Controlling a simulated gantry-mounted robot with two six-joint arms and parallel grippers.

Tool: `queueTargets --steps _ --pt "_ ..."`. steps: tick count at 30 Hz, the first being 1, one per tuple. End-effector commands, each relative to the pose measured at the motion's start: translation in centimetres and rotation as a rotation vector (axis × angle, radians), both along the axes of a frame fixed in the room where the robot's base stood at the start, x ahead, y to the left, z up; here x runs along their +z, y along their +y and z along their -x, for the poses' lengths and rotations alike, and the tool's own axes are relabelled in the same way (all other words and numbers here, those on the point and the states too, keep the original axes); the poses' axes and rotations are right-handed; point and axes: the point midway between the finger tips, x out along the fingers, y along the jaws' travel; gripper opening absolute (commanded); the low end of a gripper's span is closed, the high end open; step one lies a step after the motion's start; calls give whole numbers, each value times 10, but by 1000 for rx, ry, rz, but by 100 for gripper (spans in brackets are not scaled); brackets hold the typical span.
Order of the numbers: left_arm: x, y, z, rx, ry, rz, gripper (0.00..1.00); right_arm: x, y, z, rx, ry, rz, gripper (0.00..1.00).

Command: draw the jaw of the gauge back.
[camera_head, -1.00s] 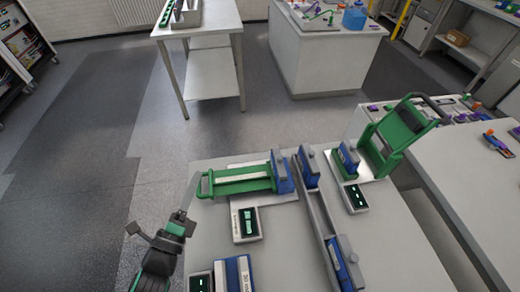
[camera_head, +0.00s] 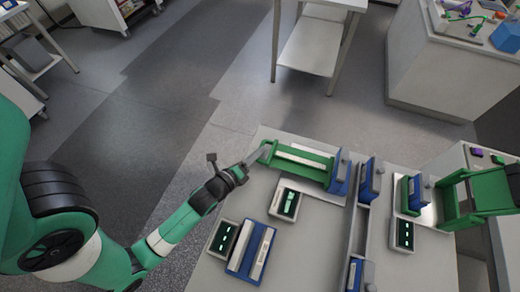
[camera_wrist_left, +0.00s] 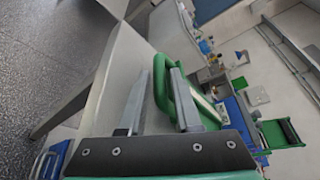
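The gauge, a green frame with a pale bar (camera_head: 302,156), lies along the back edge of the table. A blue block (camera_head: 340,174) stands at its right end. A green loop handle (camera_head: 266,151) forms its left end and also shows in the left wrist view (camera_wrist_left: 163,82). My left gripper (camera_head: 258,156) is at this handle. In the left wrist view its two grey fingers (camera_wrist_left: 158,100) stand apart with part of the handle between them, closer to the right finger. I cannot tell whether a finger touches it. My right gripper is not in view.
Small display boxes (camera_head: 288,202) and a blue-and-white unit (camera_head: 252,250) sit on the table in front of the gauge. A grey rail (camera_head: 355,225) with blue blocks runs to its right. A green hinged frame (camera_head: 470,195) stands farther right. Open floor lies left of the table.

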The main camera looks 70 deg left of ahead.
Motion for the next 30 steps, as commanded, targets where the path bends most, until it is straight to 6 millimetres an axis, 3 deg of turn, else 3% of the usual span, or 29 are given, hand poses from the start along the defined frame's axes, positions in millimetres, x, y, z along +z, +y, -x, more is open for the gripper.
queueTargets --steps 5,13,18,30 --pt "-5 9 -15 1 1 0 32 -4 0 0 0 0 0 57" --pt "-5 10 -16 0 1 1 32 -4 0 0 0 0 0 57" --pt "-5 10 -16 0 1 1 2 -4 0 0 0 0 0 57" --pt "-4 9 -16 0 1 1 0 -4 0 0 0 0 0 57"
